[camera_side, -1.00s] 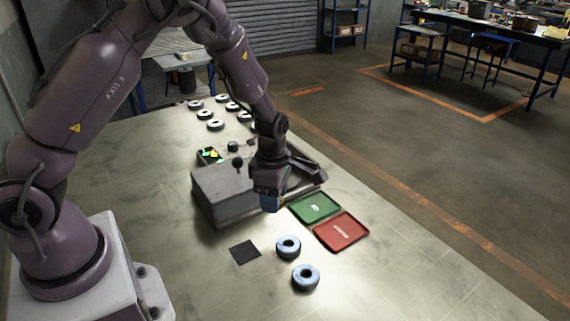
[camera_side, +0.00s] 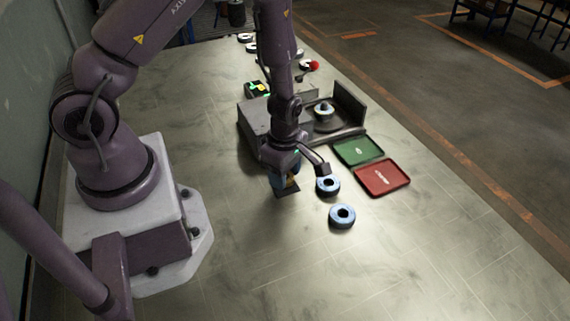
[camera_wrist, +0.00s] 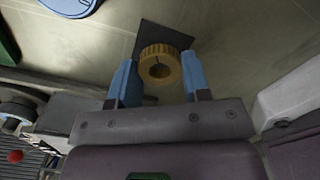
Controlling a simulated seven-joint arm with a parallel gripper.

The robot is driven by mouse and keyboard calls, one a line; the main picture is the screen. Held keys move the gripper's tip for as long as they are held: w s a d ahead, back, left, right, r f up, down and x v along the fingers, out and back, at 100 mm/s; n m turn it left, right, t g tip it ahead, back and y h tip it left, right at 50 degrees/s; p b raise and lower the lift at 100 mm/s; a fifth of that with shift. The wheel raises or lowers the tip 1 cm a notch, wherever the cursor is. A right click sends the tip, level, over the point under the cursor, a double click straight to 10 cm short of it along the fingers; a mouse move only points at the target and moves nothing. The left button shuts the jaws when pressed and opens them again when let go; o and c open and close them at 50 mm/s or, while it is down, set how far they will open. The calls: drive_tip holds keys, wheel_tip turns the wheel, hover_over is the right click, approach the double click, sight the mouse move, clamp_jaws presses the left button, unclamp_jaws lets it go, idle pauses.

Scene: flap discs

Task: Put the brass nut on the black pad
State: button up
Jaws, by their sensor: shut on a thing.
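The brass nut (camera_wrist: 160,66) is a ribbed golden ring with a central hole, between the two blue fingers of my gripper (camera_wrist: 158,75) in the wrist view. My gripper (camera_side: 285,181) is shut on the nut and points down at the black pad (camera_side: 288,193) in the side view. The nut is mostly hidden there by the fingers. In the wrist view the dark square pad (camera_wrist: 152,32) shows behind and around the nut. I cannot tell whether the nut touches the pad or hangs just above it.
Two blue-and-white flap discs (camera_side: 328,186) (camera_side: 342,216) lie right of the pad. A green tray (camera_side: 358,151) and a red tray (camera_side: 382,178) lie beyond. A grey machine (camera_side: 260,118) stands behind my gripper, with a disc (camera_side: 324,111) on it. The table's front is clear.

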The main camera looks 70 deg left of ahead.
drive_tip(key=shift+f, duration=0.3)
drive_tip(key=shift+f, duration=0.45)
idle(0.4)
drive_tip(key=o, duration=1.1)
drive_tip(key=shift+r, duration=3.5)
